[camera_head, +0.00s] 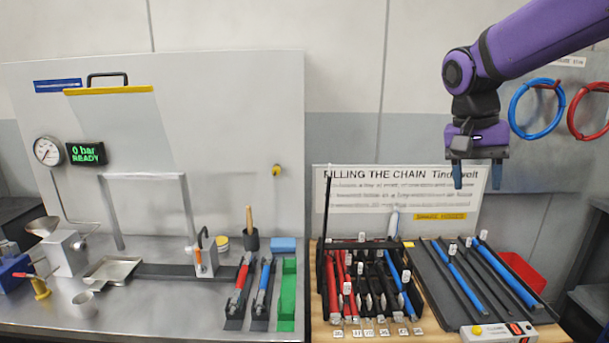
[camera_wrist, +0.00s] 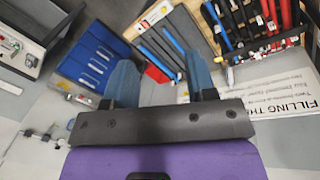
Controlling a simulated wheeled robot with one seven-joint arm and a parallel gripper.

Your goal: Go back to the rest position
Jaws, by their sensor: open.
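My purple arm reaches in from the upper right in the head view. My gripper (camera_head: 477,175) hangs from it with its two blue fingers pointing down, apart and empty. It is in the air above and behind the dark tray with blue rods (camera_head: 480,285). In the wrist view my gripper (camera_wrist: 160,82) also shows its two blue fingers spread with nothing between them. The tray of rods (camera_wrist: 160,50) appears beyond the fingertips there.
A rack of red, black and blue tools (camera_head: 370,285) stands left of the tray. A sign (camera_head: 400,195) stands behind it. A steel bench (camera_head: 150,320) with a gauge (camera_head: 47,150) fills the left. A red bin (camera_head: 522,272) sits at right. Blue and red hoses (camera_head: 537,108) hang on the wall.

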